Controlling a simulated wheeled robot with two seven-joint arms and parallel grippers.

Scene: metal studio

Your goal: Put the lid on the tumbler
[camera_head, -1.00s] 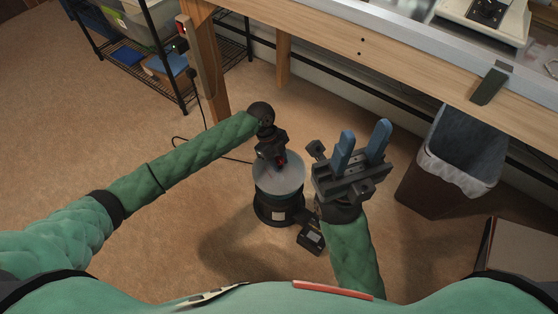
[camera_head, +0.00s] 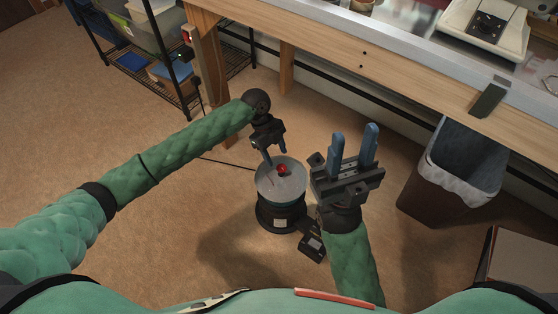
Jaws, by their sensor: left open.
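The tumbler (camera_head: 282,217) is a dark round machine standing on the floor in the middle of the view. A round grey lid (camera_head: 289,191) with a red knob (camera_head: 283,170) lies over its top and looks about level. I cannot tell whether its rim is fully seated.
A small dark box (camera_head: 313,245) sits by the tumbler's base. A wooden workbench (camera_head: 375,75) runs across the back. A lined bin (camera_head: 445,185) stands at right, near a box (camera_head: 520,262). A wire shelf (camera_head: 150,75) stands back left. The carpet at left is clear.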

